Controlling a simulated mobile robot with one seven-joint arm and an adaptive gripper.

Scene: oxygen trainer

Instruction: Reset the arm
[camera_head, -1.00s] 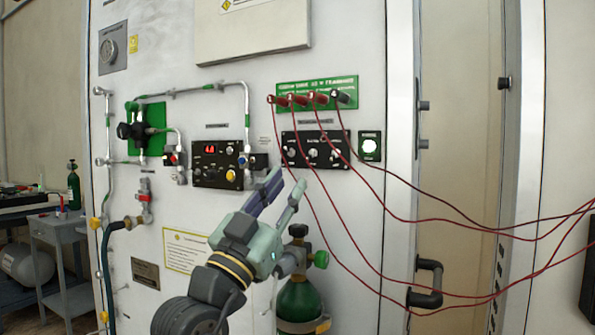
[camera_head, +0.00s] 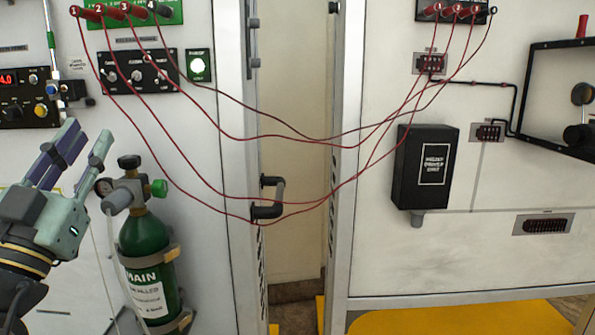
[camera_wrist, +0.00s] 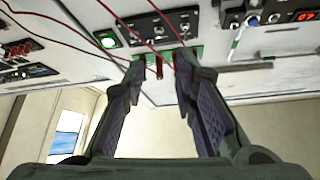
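My gripper (camera_head: 82,155) is at the left of the head view, in front of the white panel and left of the green gas cylinder. Its two fingers are apart with nothing between them. In the wrist view, my gripper (camera_wrist: 158,75) also shows its two fingers spread, with the panel beyond them. The rest of my arm is mostly cut off at the left edge of the head view.
Several red cables (camera_head: 290,137) hang from the left panel's plugs across the doorway to the right panel. A green cylinder labelled MAIN (camera_head: 147,245) stands strapped at the panel. A black box (camera_head: 424,168) is on the right wall. A black door handle (camera_head: 270,198) juts out between panels.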

